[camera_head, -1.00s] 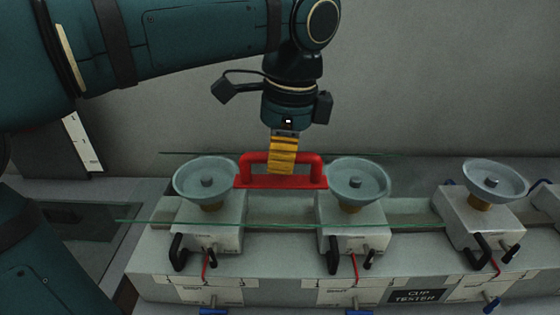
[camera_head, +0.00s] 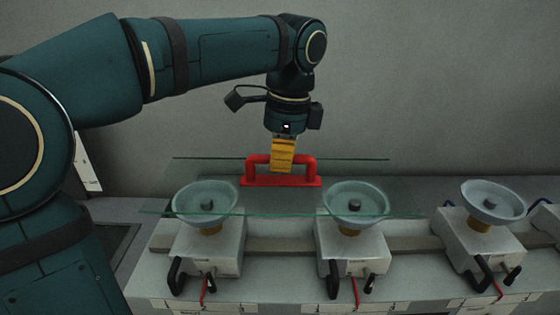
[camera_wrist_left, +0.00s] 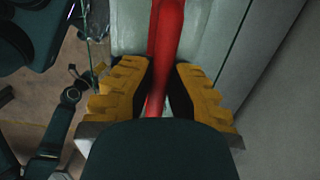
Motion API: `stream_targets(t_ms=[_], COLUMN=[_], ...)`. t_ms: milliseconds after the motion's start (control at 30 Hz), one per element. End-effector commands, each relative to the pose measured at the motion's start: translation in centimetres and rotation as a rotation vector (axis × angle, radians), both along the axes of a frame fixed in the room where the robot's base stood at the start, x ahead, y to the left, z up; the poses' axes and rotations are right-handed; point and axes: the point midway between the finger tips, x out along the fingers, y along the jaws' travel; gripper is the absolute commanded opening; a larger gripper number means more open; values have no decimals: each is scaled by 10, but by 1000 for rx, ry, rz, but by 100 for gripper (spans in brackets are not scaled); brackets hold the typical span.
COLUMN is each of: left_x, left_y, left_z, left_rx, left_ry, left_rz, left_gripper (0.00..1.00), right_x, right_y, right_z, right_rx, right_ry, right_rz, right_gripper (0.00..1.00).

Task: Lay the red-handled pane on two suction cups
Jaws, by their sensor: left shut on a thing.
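The clear glass pane (camera_head: 290,213) shows mainly by its greenish edges in the head view. Its red handle (camera_head: 300,181) stands up from it. My left gripper (camera_head: 282,163) is shut on the handle's top bar, its yellow fingers on either side of the red bar (camera_wrist_left: 166,40) in the left wrist view. The left suction cup (camera_head: 206,198), the middle suction cup (camera_head: 356,200) and the right suction cup (camera_head: 492,200) stand on white blocks. The pane's front edge crosses the left and middle cups; I cannot tell whether it touches them. My right gripper is not in view.
The white blocks with black levers (camera_head: 333,278) sit along a grey rail (camera_head: 285,246) on the bench. A grey wall (camera_head: 440,90) rises behind. The right cup stands clear of the pane.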

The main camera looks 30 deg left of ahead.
Motion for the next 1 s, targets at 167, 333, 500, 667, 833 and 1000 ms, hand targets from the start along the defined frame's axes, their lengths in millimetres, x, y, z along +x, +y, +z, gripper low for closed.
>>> stream_targets(t_ms=[167,333,500,667,833,1000], left_x=[12,23,26,26,26,26], left_y=[8,14,17,17,16,16], left_z=[1,0,-12,-24,-37,-47], left_rx=[-1,-1,-1,0,0,0], left_ry=[-3,-3,-3,-4,-2,-4], left_rz=[2,2,0,1,0,0], left_gripper=[0,0,0,0,0,0], right_x=[1,2,0,-3,-5,-7], right_y=[0,0,0,0,1,1], right_z=[3,5,-2,-10,-17,-23], right_rx=[0,0,0,2,2,3], right_ry=[-2,-3,-1,6,11,15], right_rz=[-2,-2,0,4,8,12], right_gripper=[47,47,47,47,47,47])
